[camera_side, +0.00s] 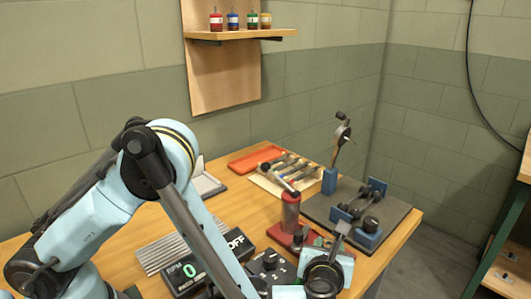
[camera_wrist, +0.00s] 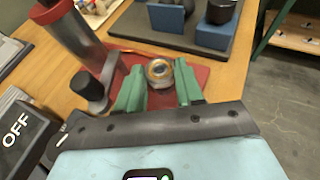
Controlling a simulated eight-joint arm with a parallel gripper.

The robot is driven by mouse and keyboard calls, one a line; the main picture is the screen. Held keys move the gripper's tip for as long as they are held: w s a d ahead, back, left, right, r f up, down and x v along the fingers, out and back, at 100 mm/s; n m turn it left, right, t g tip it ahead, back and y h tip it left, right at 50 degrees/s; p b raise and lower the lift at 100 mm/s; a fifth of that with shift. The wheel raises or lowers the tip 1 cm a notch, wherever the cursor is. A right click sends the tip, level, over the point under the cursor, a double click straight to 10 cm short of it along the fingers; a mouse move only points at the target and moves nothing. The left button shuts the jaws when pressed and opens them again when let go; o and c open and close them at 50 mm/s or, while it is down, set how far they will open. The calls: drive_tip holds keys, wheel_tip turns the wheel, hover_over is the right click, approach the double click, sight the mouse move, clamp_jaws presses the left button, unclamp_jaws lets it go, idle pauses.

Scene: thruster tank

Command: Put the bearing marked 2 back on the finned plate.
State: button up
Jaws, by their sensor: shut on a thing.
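My gripper (camera_wrist: 159,76) has two green fingers, shut on a small round bearing (camera_wrist: 159,69) with a brass-coloured ring and a pale centre. The bearing sits between the fingertips above the red base of a press; I cannot tell whether it touches that base. No number on it can be read. In the side view my gripper (camera_side: 322,243) is beside the press, and the bearing cannot be made out there. A grey finned plate (camera_side: 165,253) lies flat on the bench left of the display box, partly hidden by my arm.
The red press (camera_side: 290,215) stands close to my gripper. The display box (camera_side: 190,275) reads 0 and OFF; a knob box (camera_side: 268,268) is beside it. A dark mat (camera_side: 395,228) holds blue blocks. A red tray (camera_side: 256,158) and tools lie at the back.

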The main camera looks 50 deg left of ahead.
drive_tip(key=shift+f, duration=0.25)
drive_tip(key=o, duration=1.1)
drive_tip(key=shift+o, duration=0.2)
